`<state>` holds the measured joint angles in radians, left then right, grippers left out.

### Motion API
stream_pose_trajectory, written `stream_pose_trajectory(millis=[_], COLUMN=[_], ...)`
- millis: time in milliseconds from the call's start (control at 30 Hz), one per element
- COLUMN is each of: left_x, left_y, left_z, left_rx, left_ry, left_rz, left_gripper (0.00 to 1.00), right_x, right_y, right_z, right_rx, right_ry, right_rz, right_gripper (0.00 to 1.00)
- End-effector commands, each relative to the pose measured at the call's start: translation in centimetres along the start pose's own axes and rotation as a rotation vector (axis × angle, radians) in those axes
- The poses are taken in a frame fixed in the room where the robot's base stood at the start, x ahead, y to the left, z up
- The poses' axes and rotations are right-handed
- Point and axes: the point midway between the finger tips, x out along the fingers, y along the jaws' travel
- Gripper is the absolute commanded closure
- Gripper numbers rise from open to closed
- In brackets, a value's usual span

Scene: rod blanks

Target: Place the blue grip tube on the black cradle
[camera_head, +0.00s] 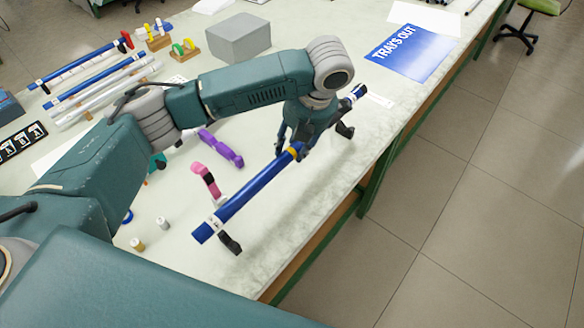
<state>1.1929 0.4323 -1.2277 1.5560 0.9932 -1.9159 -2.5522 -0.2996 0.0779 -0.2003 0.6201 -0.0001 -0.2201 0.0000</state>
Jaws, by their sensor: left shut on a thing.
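The blue grip tube (250,190) runs diagonally across the front right of the table, with a yellow band near its middle and white marks near its ends. My left gripper (299,148) is shut around its middle from above. Black supports, seemingly of the black cradle (230,244), show under the tube's near end and by its far end. The cradle's middle is hidden or not visible. I cannot tell whether the tube rests on the supports or hovers just above them. My right gripper is not in view.
Other blue and white rods (95,80) lie on a rack at the back left. A grey block (238,38) and a blue "TRAYS OUT" sheet (413,52) lie farther back. The table edge is close on the right.

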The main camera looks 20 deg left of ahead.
Motion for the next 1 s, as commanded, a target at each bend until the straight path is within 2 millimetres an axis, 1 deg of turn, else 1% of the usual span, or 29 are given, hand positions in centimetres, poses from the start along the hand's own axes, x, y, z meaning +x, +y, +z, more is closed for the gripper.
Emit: stream_pose_trajectory(millis=[33, 100, 200, 433, 633, 700, 1000], left_x=[1.1, 2.5, 4.0, 5.6, 8.4, 8.9, 9.1], left_y=[-0.3, -0.8, -1.2, -1.6, -2.5, -2.6, -2.7], left_z=[-0.2, -0.1, 0.0, 0.1, 0.0, 0.1, 0.2], left_rx=[0.001, 0.0, -0.001, -0.001, -0.002, -0.002, -0.002], left_ry=[0.005, 0.004, 0.003, 0.002, 0.004, 0.001, 0.0], left_rz=[0.0, -0.001, 0.0, 0.001, 0.0, 0.0, 0.0], left_gripper=[0.96, 0.96, 0.96, 0.96, 0.96, 0.96, 0.96], right_x=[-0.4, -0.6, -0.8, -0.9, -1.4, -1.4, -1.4], right_y=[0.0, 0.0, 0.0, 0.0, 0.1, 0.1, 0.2], right_z=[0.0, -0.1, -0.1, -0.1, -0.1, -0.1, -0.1], right_rx=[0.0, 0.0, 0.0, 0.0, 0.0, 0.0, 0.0], right_ry=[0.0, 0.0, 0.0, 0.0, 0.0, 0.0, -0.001], right_rz=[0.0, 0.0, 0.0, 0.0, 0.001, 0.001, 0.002], right_gripper=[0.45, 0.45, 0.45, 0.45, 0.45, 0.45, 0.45])
